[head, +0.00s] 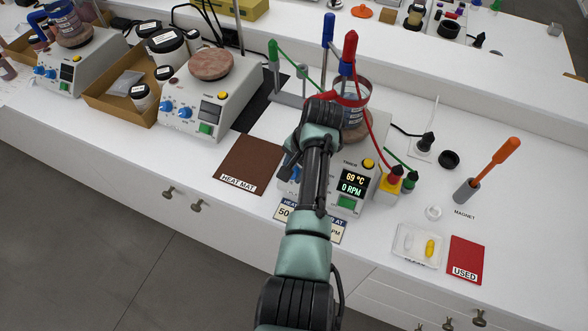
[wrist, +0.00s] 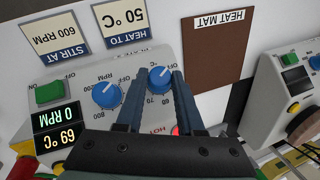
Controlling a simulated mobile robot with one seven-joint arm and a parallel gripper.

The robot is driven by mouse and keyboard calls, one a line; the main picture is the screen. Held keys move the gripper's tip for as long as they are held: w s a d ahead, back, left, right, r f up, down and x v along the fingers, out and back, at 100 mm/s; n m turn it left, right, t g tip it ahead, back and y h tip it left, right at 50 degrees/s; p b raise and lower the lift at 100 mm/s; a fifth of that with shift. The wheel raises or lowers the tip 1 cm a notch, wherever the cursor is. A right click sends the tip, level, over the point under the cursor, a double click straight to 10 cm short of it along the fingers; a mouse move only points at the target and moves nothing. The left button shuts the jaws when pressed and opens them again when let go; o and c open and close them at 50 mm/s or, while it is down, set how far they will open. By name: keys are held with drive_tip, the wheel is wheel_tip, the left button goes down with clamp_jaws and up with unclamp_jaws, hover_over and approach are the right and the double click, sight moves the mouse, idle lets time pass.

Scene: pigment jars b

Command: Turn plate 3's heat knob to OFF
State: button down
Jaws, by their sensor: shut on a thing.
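Plate 3 (head: 368,180) is the white hotplate under my arm in the head view. Its display (head: 353,185) reads 69 °C and 0 RPM. In the wrist view, which shows the panel upside down, my gripper (wrist: 160,82) is shut on the blue heat knob (wrist: 160,76), one finger on each side. The knob's pointer is small, and I cannot tell its exact setting. The blue RPM knob (wrist: 107,95) sits to its left, clear of the fingers.
A green switch (wrist: 49,92) and signs reading 50 °C (wrist: 122,17) and 600 RPM (wrist: 53,35) are near the panel. The brown heat mat (head: 250,164) lies left of the plate. A stand with cables and a vessel (head: 353,95) rises behind.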

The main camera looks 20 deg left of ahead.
drive_tip(key=shift+s+f, duration=0.1)
idle(0.3)
drive_tip(key=c, duration=0.5)
unclamp_jaws()
drive_tip(key=b+v, duration=0.1)
drive_tip(key=v, duration=1.2)
drive_tip(key=shift+a+b, duration=0.15)
drive_tip(key=shift+b, duration=0.2)
